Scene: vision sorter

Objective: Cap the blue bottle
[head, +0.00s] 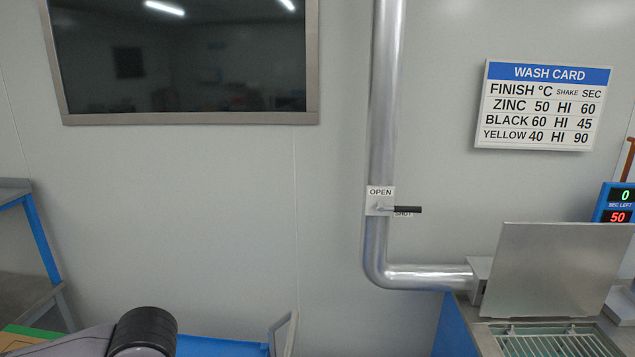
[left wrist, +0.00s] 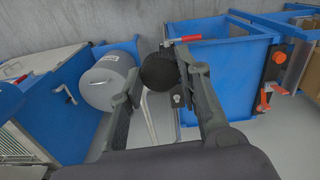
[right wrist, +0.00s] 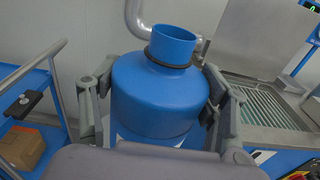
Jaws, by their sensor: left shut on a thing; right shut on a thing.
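The blue bottle (right wrist: 155,98) stands roughly upright in the right wrist view, with its wide blue neck (right wrist: 174,44) uncapped and a dark ring around the neck's base. My right gripper (right wrist: 160,100) is shut on the bottle, one finger on each side of its body. In the left wrist view my left gripper (left wrist: 162,80) is shut on a round black cap (left wrist: 158,72), held near its fingertips. The bottle is not visible in the left wrist view. Neither gripper shows in the head view.
A steel basin with a green grate (head: 550,342) and raised lid (head: 565,270) stands at right. A pipe with a valve handle (head: 407,209) runs down the wall. A grey drum (left wrist: 106,84) and blue bin (left wrist: 222,75) are near my left gripper; a blue cart (right wrist: 30,85) is left of the bottle.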

